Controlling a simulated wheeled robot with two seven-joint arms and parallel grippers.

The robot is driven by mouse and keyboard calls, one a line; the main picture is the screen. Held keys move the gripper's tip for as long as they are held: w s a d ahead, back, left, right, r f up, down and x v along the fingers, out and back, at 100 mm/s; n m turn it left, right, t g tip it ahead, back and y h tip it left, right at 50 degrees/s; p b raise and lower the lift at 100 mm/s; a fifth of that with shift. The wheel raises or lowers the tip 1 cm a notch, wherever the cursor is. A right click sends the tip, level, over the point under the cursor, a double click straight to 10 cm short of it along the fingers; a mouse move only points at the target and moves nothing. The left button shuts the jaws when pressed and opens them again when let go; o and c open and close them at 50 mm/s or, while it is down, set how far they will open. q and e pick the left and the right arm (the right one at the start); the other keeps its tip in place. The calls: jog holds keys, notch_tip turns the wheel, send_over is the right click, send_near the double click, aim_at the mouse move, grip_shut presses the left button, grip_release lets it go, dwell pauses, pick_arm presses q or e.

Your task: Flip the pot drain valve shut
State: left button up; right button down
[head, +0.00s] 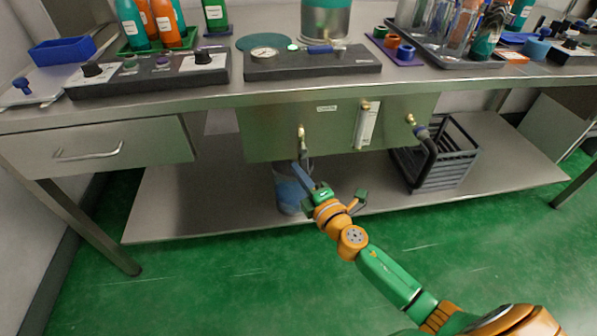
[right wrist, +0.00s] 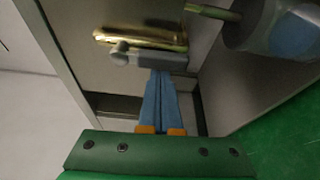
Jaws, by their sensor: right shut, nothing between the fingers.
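The steel pot (head: 335,147) hangs under the bench top. Its brass drain valve (head: 301,131) is on the front at the left, with a grey lever (head: 304,150) at its lower end. In the right wrist view the brass valve (right wrist: 145,38) lies across the top with the grey lever (right wrist: 150,57) alongside it. My right gripper (head: 297,167) is shut and empty, just below the valve. Its blue fingertips (right wrist: 161,74) reach the lever's edge in the right wrist view; I cannot tell whether they touch. My left gripper is not in view.
A clear container with blue contents (head: 290,192) stands on the lower shelf (head: 200,205) below the valve. A sight gauge (head: 366,125) and a second brass fitting with a black hose (head: 431,150) are farther right. A dark crate (head: 455,160) stands there. A drawer (head: 95,150) is at left.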

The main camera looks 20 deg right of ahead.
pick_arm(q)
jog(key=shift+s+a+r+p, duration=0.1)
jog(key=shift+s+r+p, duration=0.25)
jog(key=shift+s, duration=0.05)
pick_arm(e)
jog(key=shift+d+n, duration=0.15)
jog(key=shift+n, duration=0.25)
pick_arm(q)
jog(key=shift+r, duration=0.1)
